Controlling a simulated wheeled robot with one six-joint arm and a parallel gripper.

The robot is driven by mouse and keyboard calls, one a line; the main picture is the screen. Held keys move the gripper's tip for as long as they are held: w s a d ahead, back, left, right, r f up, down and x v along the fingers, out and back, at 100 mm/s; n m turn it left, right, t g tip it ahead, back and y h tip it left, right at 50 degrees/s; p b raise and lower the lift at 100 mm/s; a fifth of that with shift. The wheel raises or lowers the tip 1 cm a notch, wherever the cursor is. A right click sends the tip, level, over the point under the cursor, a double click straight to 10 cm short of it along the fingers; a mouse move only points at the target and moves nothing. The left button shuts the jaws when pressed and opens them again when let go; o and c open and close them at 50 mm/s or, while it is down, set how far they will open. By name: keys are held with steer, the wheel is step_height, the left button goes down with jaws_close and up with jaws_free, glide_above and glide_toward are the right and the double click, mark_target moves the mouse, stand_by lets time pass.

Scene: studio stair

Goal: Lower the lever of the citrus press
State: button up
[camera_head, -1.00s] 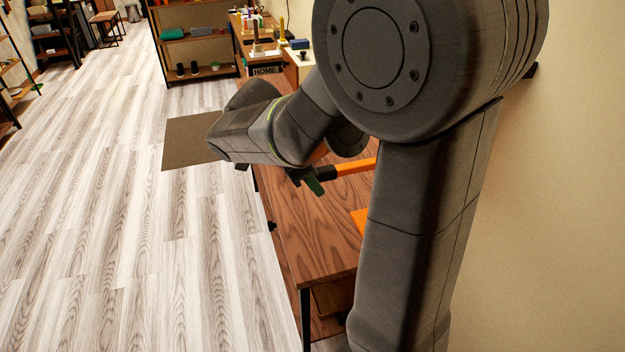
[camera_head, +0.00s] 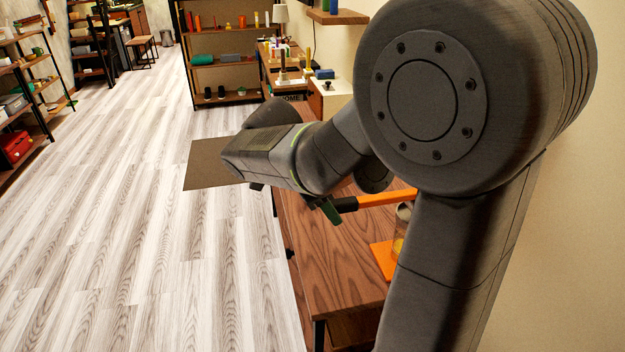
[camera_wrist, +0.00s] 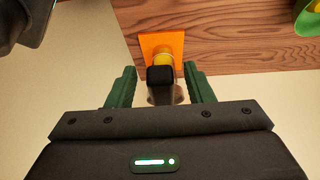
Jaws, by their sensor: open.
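The citrus press stands on the wooden table. Its orange base (camera_head: 383,257) is partly hidden behind my arm in the head view. Its orange lever (camera_head: 388,198) sticks out to the left, roughly level, and ends in a black grip (camera_head: 346,204). In the wrist view the black grip (camera_wrist: 160,76) points toward me, above the orange base (camera_wrist: 152,40). A yellow part (camera_wrist: 163,57) shows behind the grip. My gripper (camera_wrist: 159,74) is open, with one green finger on each side of the grip and gaps visible. In the head view one green finger (camera_head: 328,210) shows at the grip's end.
The table top (camera_head: 335,265) is bare in front of the press. A green and yellow object (camera_wrist: 309,18) lies at the wrist view's top right corner. A wall stands to the right. Open floor with a dark mat (camera_head: 208,165) lies left; shelves (camera_head: 225,60) stand behind.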

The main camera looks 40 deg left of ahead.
steer(key=v, duration=1.1)
steer(key=shift+s+f, duration=0.1)
steer(key=x, duration=1.3)
steer(key=shift+w+d+f, duration=0.1)
steer(key=shift+w+f, duration=0.1)
steer(key=shift+f, duration=0.05)
steer(key=shift+r, duration=0.15)
